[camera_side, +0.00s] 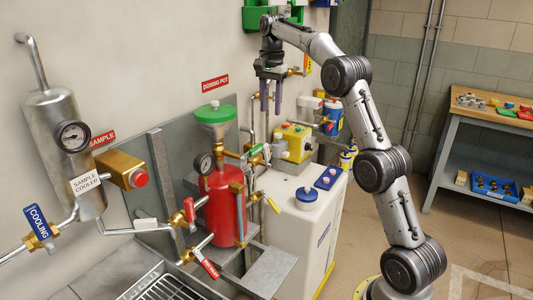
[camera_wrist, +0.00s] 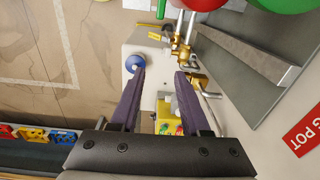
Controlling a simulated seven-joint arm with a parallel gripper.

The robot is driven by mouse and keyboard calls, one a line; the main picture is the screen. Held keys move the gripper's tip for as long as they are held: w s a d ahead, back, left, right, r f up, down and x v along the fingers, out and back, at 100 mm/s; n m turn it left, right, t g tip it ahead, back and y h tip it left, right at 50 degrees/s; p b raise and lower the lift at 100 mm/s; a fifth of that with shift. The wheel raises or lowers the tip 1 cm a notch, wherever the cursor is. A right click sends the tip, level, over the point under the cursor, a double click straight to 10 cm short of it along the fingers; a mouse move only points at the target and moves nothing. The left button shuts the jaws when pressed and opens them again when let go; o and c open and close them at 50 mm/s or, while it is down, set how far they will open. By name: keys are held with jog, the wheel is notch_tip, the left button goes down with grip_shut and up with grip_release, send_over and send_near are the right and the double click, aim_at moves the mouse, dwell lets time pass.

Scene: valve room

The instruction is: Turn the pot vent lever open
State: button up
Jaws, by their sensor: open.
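The red dosing pot (camera_side: 222,207) stands at the centre of the side view, with a green funnel (camera_side: 214,115) above it. Several valve levers surround it: a green-and-white one (camera_side: 256,150) at upper right, a yellow one (camera_side: 272,203) at right, a red one (camera_side: 189,210) at left, and a red tagged one (camera_side: 207,264) low in front. Their lettering is too small for me to tell which is the pot vent lever. My gripper (camera_side: 271,110) is open and empty, fingers down, above and right of the pot. In the wrist view its fingers (camera_wrist: 160,73) are apart, with brass valve fittings (camera_wrist: 182,50) beyond.
The white tank (camera_side: 308,225) with a blue cap (camera_side: 306,194) stands right of the pot. A yellow pump box (camera_side: 294,141) is behind it. The sample cooler (camera_side: 62,140) and cooling valve (camera_side: 40,232) are at left. A workbench (camera_side: 495,113) stands far right, with open floor before it.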

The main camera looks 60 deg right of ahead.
aim_at(266, 152)
jog(key=shift+m, duration=0.3)
jog(key=f, duration=0.6)
jog(key=w+d+f, duration=0.1)
jog(key=f, duration=0.5)
jog(key=w+f, duration=0.1)
jog(key=f, duration=0.5)
jog(key=shift+w+d, duration=0.25)
jog(key=shift+d, duration=0.15)
jog(key=shift+r, duration=0.1)
grip_shut()
dwell(0.3)
